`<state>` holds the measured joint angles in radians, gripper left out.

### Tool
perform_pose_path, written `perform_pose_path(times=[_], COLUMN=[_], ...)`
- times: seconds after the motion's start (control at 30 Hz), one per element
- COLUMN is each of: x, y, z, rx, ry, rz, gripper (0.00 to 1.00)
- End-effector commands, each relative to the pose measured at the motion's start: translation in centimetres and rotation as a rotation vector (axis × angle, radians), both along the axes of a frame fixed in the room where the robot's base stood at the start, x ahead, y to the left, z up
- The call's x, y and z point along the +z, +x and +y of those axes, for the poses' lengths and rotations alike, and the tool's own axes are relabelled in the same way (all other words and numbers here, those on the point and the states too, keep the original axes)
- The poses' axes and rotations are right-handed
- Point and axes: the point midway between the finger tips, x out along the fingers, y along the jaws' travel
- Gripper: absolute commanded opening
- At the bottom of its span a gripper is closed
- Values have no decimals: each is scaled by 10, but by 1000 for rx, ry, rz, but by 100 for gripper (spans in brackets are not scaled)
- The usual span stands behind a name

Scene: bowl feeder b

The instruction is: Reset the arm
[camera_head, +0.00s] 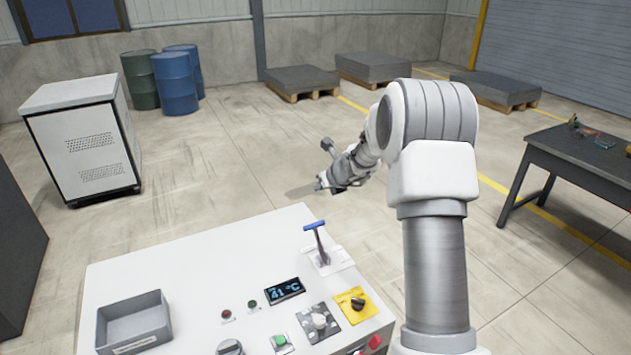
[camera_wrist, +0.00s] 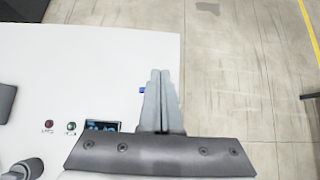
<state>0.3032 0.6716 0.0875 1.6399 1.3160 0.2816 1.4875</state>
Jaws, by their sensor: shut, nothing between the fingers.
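My gripper (camera_wrist: 160,76) shows in the wrist view with its two grey fingers pressed together and nothing between them. It hangs above the far right part of the white control panel. In the head view my arm reaches forward and my gripper (camera_head: 322,182) is beyond the panel's far edge in the picture, small and partly unclear. A lever with a blue handle (camera_head: 314,225) stands upright on the panel (camera_head: 190,262). In the wrist view only a bit of the blue handle (camera_wrist: 142,90) shows beside the fingers; they hide the rest.
The panel carries a temperature display (camera_head: 285,290), several knobs and buttons, a yellow-plated switch (camera_head: 355,304) and a grey bin (camera_head: 134,322). A dark workbench (camera_head: 580,152) stands at right. A white cabinet (camera_head: 84,140) stands at left.

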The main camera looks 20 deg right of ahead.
Motion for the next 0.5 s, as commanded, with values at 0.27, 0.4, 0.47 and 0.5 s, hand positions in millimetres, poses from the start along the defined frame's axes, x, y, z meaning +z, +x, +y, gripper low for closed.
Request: perform_pose_path(times=[0.27,0.4,0.47,0.5], x=[47,81,93,99], y=[-30,-68,-87,-100], z=[36,67,78,85], rx=[277,539,649,723], ry=[-204,-405,-492,-549], rz=[-59,-110,-130,-142], gripper=[0,0,0,0])
